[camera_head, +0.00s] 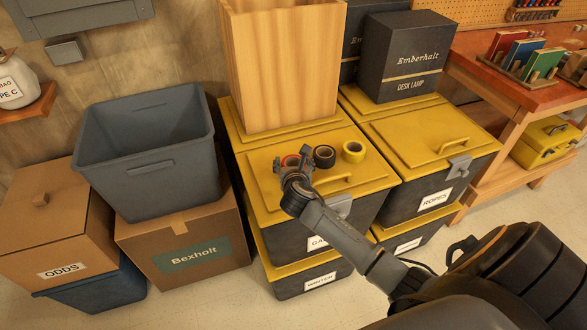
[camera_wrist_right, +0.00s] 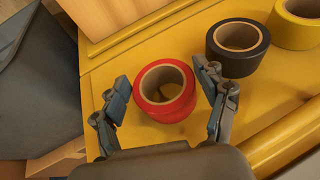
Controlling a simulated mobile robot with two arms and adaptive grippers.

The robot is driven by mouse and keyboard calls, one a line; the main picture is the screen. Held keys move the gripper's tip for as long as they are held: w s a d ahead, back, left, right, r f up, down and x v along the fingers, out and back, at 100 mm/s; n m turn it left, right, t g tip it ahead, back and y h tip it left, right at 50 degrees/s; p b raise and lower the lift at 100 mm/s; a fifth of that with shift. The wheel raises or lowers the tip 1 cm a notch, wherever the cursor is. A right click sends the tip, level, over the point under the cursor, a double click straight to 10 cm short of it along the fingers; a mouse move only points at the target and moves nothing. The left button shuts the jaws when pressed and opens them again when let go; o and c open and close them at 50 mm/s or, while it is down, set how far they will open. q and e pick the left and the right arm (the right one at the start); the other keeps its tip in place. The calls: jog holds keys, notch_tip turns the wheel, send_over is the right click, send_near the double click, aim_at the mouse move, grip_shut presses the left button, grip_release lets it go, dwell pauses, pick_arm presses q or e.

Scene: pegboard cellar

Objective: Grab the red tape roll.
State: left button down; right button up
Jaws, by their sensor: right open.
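The red tape roll (camera_wrist_right: 167,92) lies flat on the yellow lid (camera_wrist_right: 150,45) of a storage box. In the head view the red roll (camera_head: 291,160) shows only in part behind my right gripper (camera_head: 294,172). In the right wrist view my right gripper (camera_wrist_right: 165,90) is open, with one finger on each side of the red roll. The right finger is close to the roll; I cannot tell whether it touches. A black tape roll (camera_head: 324,156) and a yellow tape roll (camera_head: 354,151) lie in a row to its right. My left gripper is not in view.
A tall wooden box (camera_head: 283,70) stands behind the rolls on the lid. A grey bin (camera_head: 150,160) stands to the left on a cardboard box (camera_head: 190,250). The lid handle (camera_head: 334,186) is in front.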

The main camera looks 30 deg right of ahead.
aim_at(293, 160)
jog(key=x, duration=0.4)
jog(key=shift+w+d+f+b, duration=0.15)
jog(key=shift+f+b, duration=0.2)
jog(key=shift+f, duration=0.2)
jog(key=c, duration=1)
jog(key=shift+c, duration=0.6)
